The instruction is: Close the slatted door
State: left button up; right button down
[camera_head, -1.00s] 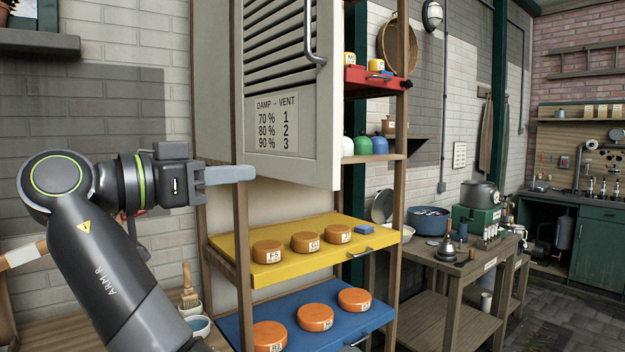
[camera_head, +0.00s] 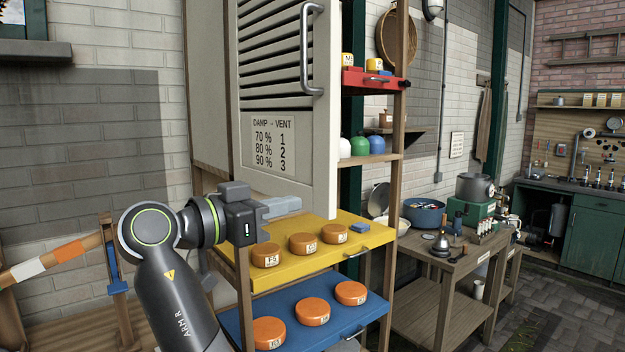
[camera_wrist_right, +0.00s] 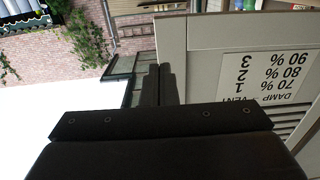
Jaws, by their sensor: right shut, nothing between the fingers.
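The slatted door (camera_head: 290,120) is a pale grey panel with dark louvres, a printed damp and vent table and a vertical metal handle (camera_head: 311,48) at its right edge. It stands swung open at an angle from the wooden shelf. My right gripper (camera_head: 292,206) is shut and empty, just below the door's lower edge in the head view; I cannot tell whether it touches. In the right wrist view the door (camera_wrist_right: 205,70) shows upside down beside the dark fingers (camera_wrist_right: 155,88). My left gripper is not in view.
Below the door, a yellow tray (camera_head: 290,274) and a blue tray (camera_head: 345,322) hold orange round cheeses. A red tray (camera_head: 357,80) sits higher right. A wooden bench (camera_head: 420,268) with pots stands at right. A striped pole (camera_head: 50,262) is at left.

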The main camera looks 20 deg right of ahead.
aim_at(327, 196)
jog(key=p+x, duration=0.2)
jog(key=x, duration=0.4)
jog(key=shift+d, duration=0.1)
